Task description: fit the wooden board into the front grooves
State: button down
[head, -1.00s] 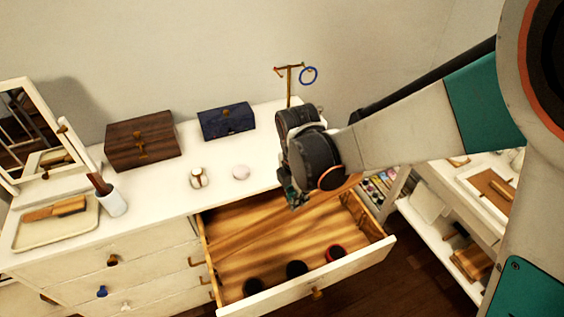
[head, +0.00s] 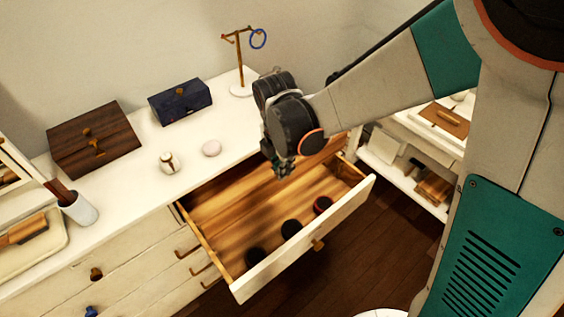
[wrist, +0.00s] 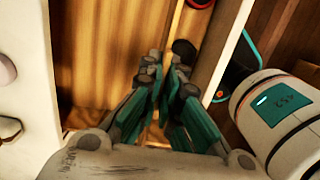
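The wooden board (head: 326,154) is a thin light-brown strip over the open drawer (head: 262,283), partly hidden behind my gripper (head: 279,172). In the wrist view my gripper (wrist: 164,72) has its fingers drawn close together, with a thin wooden edge between them. It is shut on the board, over the drawer's inside. The board's lower edge and the grooves cannot be made out; the fingers and wrist cover them.
Three dark round items, one red-rimmed (head: 322,205), sit along the drawer's front. A shelf unit (head: 400,179) stands right.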

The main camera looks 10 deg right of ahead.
aim_at(283, 189)
jog(key=shift+f+b, duration=2.25)
jog(key=shift+f, duration=0.65)
jog(key=shift+f+b, duration=2.2)
jog(key=shift+f, duration=0.4)
jog(key=shift+f, duration=2.4)
jog(key=c, duration=1.7)
grip_release()
